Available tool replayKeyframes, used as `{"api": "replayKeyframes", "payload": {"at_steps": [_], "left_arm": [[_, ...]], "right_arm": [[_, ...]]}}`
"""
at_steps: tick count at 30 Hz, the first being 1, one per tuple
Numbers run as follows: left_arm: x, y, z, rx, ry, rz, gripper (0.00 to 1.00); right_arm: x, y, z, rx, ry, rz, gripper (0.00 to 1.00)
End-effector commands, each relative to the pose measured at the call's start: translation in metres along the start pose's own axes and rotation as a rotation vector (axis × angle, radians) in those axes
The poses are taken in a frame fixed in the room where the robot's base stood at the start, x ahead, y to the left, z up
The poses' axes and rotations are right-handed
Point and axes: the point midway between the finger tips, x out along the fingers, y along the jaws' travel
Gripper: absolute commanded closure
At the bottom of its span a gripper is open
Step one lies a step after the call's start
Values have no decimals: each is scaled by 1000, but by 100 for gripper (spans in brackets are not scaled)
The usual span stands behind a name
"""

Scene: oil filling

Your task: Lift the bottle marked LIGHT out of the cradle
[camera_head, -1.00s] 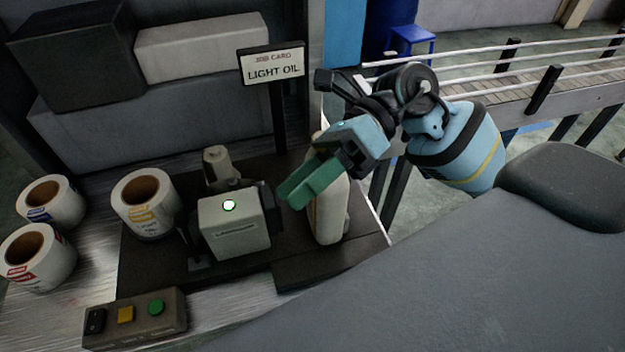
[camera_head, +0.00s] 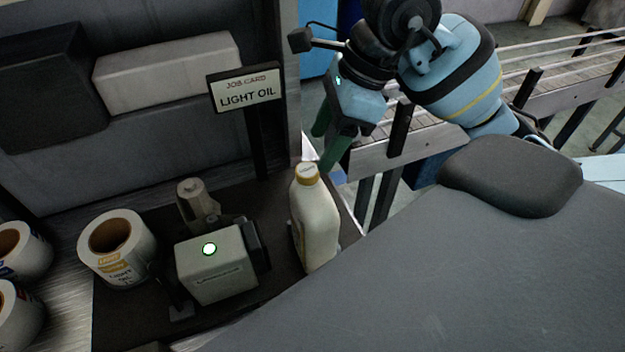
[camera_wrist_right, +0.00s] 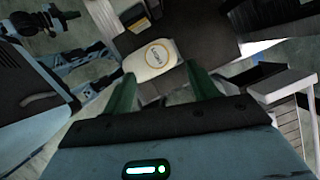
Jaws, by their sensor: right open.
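The white bottle (camera_head: 317,225) with a yellow cap stands upright on the dark mat, to the right of the grey labelling machine (camera_head: 214,268). Its cap top carries a yellow ring and lettering that looks like LIGHT, seen in the right wrist view (camera_wrist_right: 157,54). The cradle cannot be made out clearly around the bottle's base. My right gripper (camera_head: 328,143), with green fingers, is open and empty, above and behind the bottle. In the right wrist view the fingers (camera_wrist_right: 160,75) point towards the cap, apart from it. My left gripper is not in view.
A LIGHT OIL job card (camera_head: 246,89) stands on a post behind the bottle. A label roll (camera_head: 137,257) sits left of the machine, with other rolls further left. A railed conveyor (camera_head: 520,88) runs behind at right. My large grey body part covers the lower right.

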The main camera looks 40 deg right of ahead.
Motion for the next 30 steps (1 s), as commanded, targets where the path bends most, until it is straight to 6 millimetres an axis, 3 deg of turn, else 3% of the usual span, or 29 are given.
{"api": "replayKeyframes", "payload": {"at_steps": [5, 16, 25, 30], "left_arm": [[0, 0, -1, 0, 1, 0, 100], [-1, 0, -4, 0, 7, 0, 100], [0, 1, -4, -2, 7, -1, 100], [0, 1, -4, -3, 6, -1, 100]], "right_arm": [[4, 1, 0, -1, -1, 0, 41], [49, 5, 1, 0, -1, 1, 41], [53, 4, 2, -1, -2, -3, 41], [53, 4, 1, -1, -2, -3, 63]]}}
